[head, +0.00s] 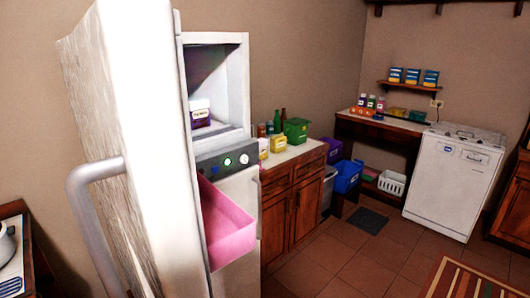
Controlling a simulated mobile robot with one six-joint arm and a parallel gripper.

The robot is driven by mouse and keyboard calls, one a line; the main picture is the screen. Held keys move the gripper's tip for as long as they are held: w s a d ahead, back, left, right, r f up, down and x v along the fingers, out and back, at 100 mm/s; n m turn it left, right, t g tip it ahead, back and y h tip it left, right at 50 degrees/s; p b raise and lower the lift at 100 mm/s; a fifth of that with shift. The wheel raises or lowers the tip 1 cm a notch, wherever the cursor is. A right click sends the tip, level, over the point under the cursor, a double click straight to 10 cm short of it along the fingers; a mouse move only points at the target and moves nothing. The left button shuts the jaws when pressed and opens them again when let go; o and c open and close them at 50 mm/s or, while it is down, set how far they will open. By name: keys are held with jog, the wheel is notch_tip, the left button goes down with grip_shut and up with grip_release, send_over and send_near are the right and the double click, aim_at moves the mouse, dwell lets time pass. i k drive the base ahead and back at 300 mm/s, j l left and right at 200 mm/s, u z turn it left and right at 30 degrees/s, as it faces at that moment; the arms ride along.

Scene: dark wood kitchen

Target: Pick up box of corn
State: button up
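No box can be read clearly as corn at this size. A small purple box with a pale label (200,113) stands in the open upper compartment of the white fridge (244,90). A yellow box (278,144) stands on the wooden counter (298,158) right of the fridge, and its label is too small to read. The fridge door (150,120) is swung open towards me, with its grey handle (85,200) at the left. It hides part of the fridge inside. My gripper is not in view.
A pink drawer (228,225) juts out of the fridge's lower part. A green box (296,130) and bottles stand on the counter. A blue crate (347,176) and white basket (391,183) lie beyond, beside a white appliance (450,185).

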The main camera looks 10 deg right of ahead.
aim_at(263, 142)
jog(key=i+l+u, duration=0.2)
jog(key=i+l, duration=0.15)
jog(key=l, duration=0.3)
jog(key=i+l+u, duration=0.15)
jog(key=i+l, duration=0.15)
jog(key=i+l+u, duration=0.2)
jog(key=i+l, duration=0.15)
jog(key=i+l+u, duration=0.15)
jog(key=i+l, duration=0.15)
jog(key=i+l+u, duration=0.15)
jog(key=i+l, duration=0.15)
jog(key=l, duration=0.2)
jog(key=i+l+u, duration=0.2)
jog(key=l, duration=0.25)
jog(key=i+l+u, duration=0.15)
jog(key=i+l, duration=0.15)
jog(key=l, duration=0.2)
jog(key=i+l+u, duration=0.2)
jog(key=l, duration=0.3)
jog(key=i+l+u, duration=0.15)
jog(key=l, duration=0.4)
jog(key=i+l+u, duration=0.3)
jog(key=i+l, duration=0.15)
jog(key=l, duration=0.2)
